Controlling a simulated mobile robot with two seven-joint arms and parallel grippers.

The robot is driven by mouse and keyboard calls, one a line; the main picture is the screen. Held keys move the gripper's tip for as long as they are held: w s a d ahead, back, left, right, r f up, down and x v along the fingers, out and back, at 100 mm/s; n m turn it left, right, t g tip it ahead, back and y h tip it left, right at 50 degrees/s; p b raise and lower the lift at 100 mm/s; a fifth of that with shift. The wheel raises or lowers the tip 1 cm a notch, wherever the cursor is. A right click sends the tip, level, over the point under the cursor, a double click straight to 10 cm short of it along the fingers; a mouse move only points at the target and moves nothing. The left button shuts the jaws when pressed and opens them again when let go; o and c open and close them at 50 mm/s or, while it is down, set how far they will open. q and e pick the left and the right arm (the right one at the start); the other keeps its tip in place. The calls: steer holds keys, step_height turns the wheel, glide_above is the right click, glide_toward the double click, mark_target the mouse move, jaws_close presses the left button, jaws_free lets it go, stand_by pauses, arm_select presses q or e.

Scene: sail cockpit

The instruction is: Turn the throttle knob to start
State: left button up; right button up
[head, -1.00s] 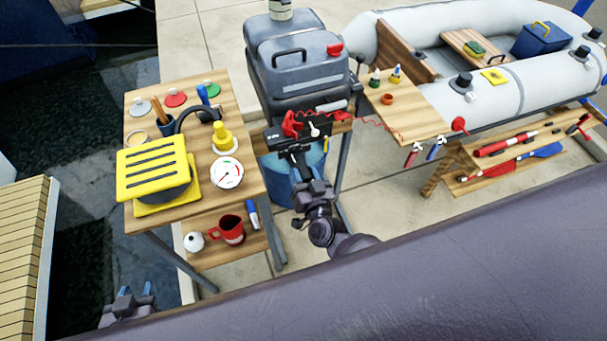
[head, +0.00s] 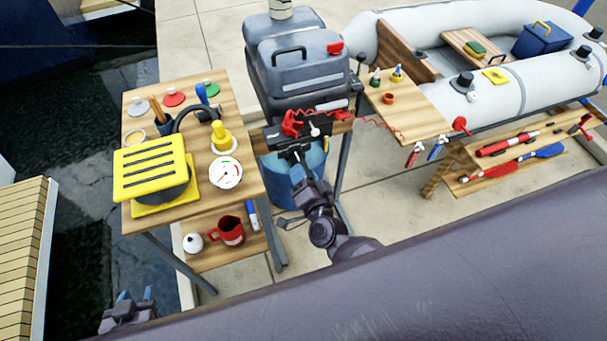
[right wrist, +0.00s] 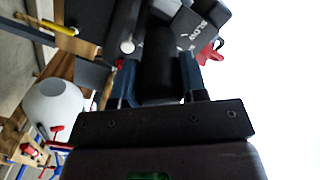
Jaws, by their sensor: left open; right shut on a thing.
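The grey outboard motor (head: 300,72) stands at the middle back, with a black control panel (head: 318,127) on its front. The black throttle knob (right wrist: 158,62) is a dark cylinder in the right wrist view, beside a part lettered "SLOW" (right wrist: 207,28). My right gripper (head: 296,156) reaches up to the front of the panel. In the right wrist view its two blue-grey fingers (right wrist: 160,78) are shut on the knob, one on each side. My left gripper (head: 130,298) is open and empty at the lower left, away from the motor.
A wooden table (head: 150,222) on the left holds a yellow-topped device (head: 150,168), a white gauge (head: 226,173) and discs. A blue bucket (head: 280,183) stands under the motor. A small side table (head: 415,118) and a grey inflatable boat (head: 500,85) are on the right.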

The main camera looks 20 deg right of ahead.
stand_by(0.3)
steer(key=o, duration=0.9)
steer(key=shift+s, duration=0.1)
steer(key=s, duration=1)
steer(key=shift+s+d, duration=0.15)
steer(key=shift+s, duration=0.15)
